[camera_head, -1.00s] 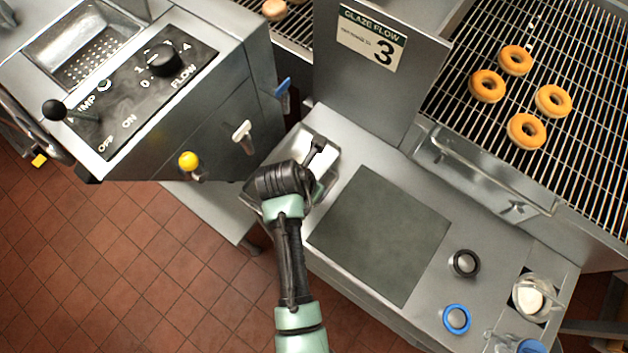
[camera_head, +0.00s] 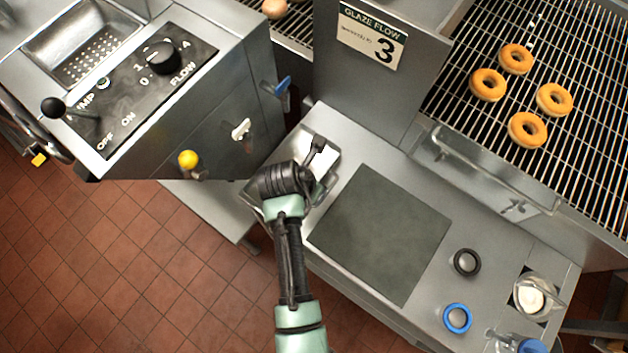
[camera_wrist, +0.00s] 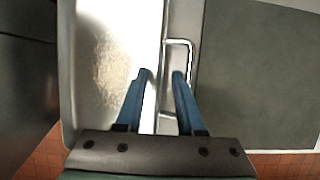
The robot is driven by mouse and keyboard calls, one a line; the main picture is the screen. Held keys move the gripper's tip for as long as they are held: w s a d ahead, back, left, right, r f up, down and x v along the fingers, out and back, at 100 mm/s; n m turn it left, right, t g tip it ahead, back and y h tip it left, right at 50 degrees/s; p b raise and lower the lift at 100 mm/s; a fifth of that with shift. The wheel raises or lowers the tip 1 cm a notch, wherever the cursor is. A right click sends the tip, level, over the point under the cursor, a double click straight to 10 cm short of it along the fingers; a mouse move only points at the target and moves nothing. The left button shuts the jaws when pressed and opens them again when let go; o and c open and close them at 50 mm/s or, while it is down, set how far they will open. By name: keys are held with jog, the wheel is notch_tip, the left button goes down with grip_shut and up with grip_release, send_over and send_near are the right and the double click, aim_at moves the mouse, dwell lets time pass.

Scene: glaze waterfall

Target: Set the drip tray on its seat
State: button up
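The drip tray (camera_head: 331,160) appears to be the shallow metal tray under my gripper at the left end of the steel counter in the head view. In the wrist view the tray (camera_wrist: 105,60) fills the left middle, with a wire handle (camera_wrist: 189,62) on its right side. My gripper (camera_wrist: 161,74) has two blue fingers with a clear gap between them. They point at the tray's right edge, and the right fingertip overlaps the handle loop. I cannot tell whether they touch. My wrist hides part of the tray in the head view. I cannot make out a marked seat.
A dark grey panel (camera_head: 380,235) lies right of the tray. A black ring (camera_head: 467,262), a blue ring (camera_head: 457,318) and a clear jar (camera_head: 538,296) are farther right. The control box (camera_head: 150,85) stands left, with a yellow knob (camera_head: 188,159) and a white lever (camera_head: 241,129). Several doughnuts lie on the rack (camera_head: 575,80).

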jog(key=shift+s+f, duration=0.1)
jog(key=p+v, duration=0.1)
jog(key=v, duration=1.2)
jog(key=w+r+m+t+y, duration=0.1)
jog(key=w+r+m+t, duration=0.35)
jog(key=r, duration=0.55)
jog(key=w+a+r+m+t+y, duration=0.1)
jog(key=w+r+m+t, duration=0.2)
jog(key=w+r+m, duration=0.5)
jog(key=w+r+m+t+y, duration=0.1)
jog(key=w+r+m+t, duration=0.2)
jog(key=r, duration=0.9)
notch_tip(320, 180, up, 19)
jog(key=s+d+m+t, duration=0.2)
jog(key=s+m+t, duration=0.1)
jog(key=m+t, duration=0.35)
jog(key=s+d+r+m+t, duration=0.2)
jog(key=s+r+m+t, duration=0.4)
jog(key=s+r, duration=0.4)
notch_tip(320, 180, up, 4)
jog(key=shift+f+m+t, duration=0.1)
jog(key=shift+m+t, duration=0.2)
jog(key=shift+m, duration=0.1)
jog(key=shift+r, duration=0.2)
